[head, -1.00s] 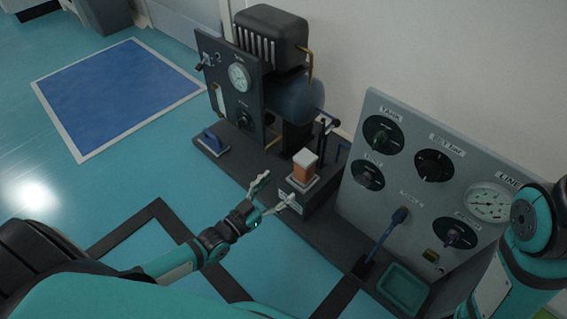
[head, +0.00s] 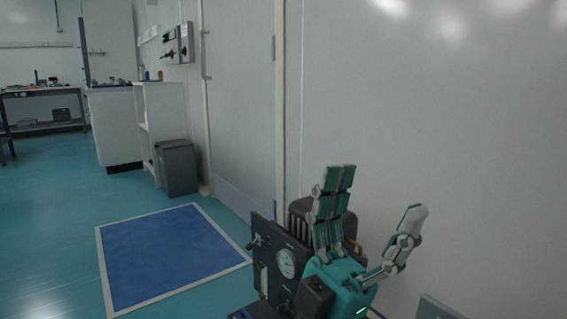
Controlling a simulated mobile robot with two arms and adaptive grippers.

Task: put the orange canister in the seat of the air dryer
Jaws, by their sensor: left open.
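My left gripper (head: 377,192) is raised in front of the pale wall in the head view, fingers pointing up and spread open, with nothing between them. It stands in front of the dark machine with a gauge panel (head: 272,262) and covers part of it. The orange canister and the seat of the air dryer are not in view now; they lie below the picture or behind my gripper. My right gripper is not in view.
A blue floor mat (head: 170,255) with a pale border lies left of the machine. A grey bin (head: 177,168) and a white shelf unit (head: 160,115) stand beyond it, near a closed door (head: 240,100). The edge of a grey panel (head: 440,308) shows at the bottom right.

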